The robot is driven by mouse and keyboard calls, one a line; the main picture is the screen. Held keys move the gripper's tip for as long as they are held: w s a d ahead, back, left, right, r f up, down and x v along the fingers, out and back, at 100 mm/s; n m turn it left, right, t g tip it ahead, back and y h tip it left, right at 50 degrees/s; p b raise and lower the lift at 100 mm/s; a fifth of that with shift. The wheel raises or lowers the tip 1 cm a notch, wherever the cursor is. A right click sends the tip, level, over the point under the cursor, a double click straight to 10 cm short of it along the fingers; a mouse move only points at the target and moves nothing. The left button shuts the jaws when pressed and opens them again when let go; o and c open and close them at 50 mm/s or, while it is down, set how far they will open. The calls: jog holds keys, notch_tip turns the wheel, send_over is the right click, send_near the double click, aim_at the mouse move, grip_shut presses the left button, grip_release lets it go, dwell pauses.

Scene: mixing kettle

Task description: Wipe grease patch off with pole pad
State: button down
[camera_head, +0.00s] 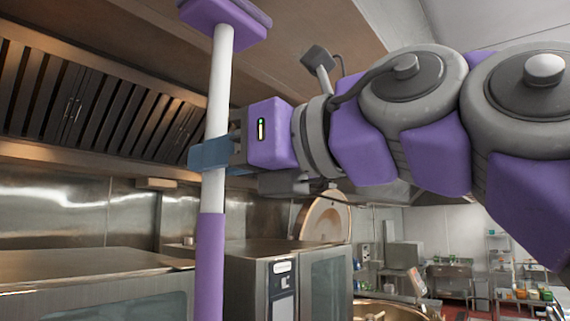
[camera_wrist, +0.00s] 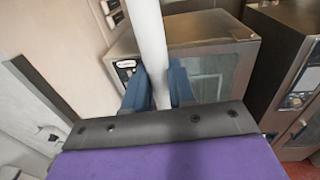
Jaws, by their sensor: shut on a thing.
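The pole (camera_head: 219,95) is white with a purple lower section, and it stands nearly upright in the head view. A purple pad (camera_head: 222,22) sits at its top end, close under or against the brown hood surface; I cannot tell if they touch. My gripper (camera_head: 208,153) is shut around the white part of the pole, below the pad. In the wrist view the white pole (camera_wrist: 150,40) passes between the two blue fingers of my gripper (camera_wrist: 158,88). I cannot make out a grease patch; the pad's upper face is hidden.
The hood's slatted filters (camera_head: 85,105) slope along the left. A steel oven (camera_head: 285,280) stands below and behind the pole, with another steel unit (camera_head: 95,275) at left. A round copper kettle lid (camera_head: 323,218) stands raised beyond. Shelves (camera_head: 500,265) stand far right.

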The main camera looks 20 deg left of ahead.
aim_at(221, 216)
jog(key=shift+a+f+b, duration=0.2)
jog(key=shift+f+b, duration=2.6)
jog(key=shift+f, duration=0.35)
jog(key=shift+r, duration=0.1)
